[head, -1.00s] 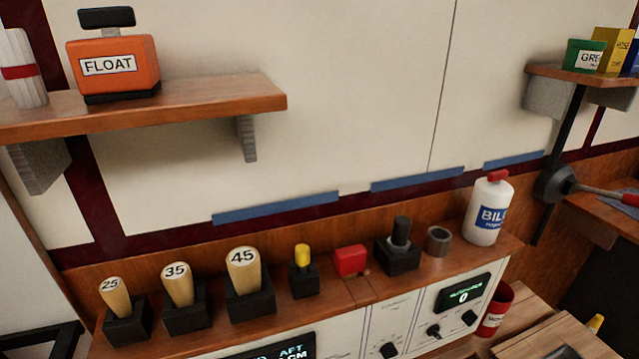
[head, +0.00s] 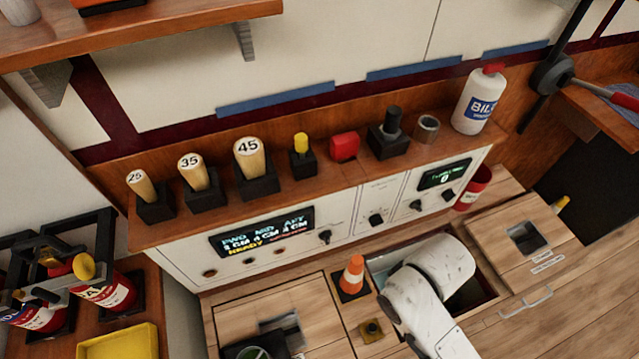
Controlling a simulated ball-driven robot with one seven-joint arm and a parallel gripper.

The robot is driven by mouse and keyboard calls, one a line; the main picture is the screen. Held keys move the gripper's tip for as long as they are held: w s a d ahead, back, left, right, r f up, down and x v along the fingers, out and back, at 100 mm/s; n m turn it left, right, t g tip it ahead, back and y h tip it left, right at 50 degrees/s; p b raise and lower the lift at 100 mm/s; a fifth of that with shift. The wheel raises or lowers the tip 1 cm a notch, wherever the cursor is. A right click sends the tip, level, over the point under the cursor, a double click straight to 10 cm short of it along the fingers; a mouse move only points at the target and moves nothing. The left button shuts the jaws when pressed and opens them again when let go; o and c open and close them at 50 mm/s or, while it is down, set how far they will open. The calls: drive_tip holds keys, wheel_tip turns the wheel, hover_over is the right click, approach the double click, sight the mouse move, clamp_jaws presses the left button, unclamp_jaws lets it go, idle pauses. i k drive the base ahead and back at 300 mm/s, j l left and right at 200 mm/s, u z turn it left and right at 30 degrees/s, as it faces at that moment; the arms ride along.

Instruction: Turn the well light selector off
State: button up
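The white control panel below the wooden shelf carries several black selector knobs: a left knob (head: 325,236) beside the lit display, a middle knob (head: 376,220), and two right knobs, one (head: 415,205) and another (head: 448,195), under a small display (head: 444,175) that reads 0. Their labels are too small to read, so I cannot tell which is the well light selector or how it is set. My white arm shows at the lower right of centre, in front of an open hatch; my gripper is not visible.
Wooden-handled plugs, a yellow-topped switch (head: 302,156), a red block (head: 344,147) and a white bottle (head: 479,100) stand on the shelf. A red mug (head: 473,189) is at the panel's right end.

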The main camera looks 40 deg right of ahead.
sight(449, 194)
drive_tip(key=k+l+z, duration=0.1)
drive_tip(key=z, duration=1)
